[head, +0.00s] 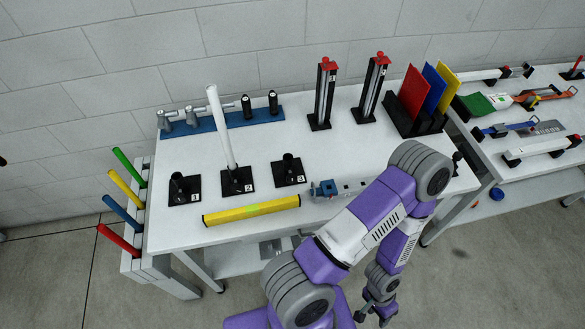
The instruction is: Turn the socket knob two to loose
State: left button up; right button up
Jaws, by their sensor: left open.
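Socket two (237,181) is a black block with a "2" label on the table, and a long white rod (221,125) stands tilted in it. Its knob is too small to make out, so its setting cannot be told. Socket one (184,190) is to its left and socket three (288,171) to its right, both without a rod. My left gripper (375,316) is open at the bottom of the view, low in front of the table and well away from socket two. My right gripper is not in view.
A yellow bar (252,210) lies in front of the sockets, with a blue-grey fixture (327,189) to its right. A blue rack (220,122) is behind. Two black posts (323,95) and coloured panels (415,95) stand further right. My purple arm crosses the table's right front.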

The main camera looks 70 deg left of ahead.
aim_at(236, 188)
jog(key=i, duration=0.9)
jog(key=u, duration=4.05)
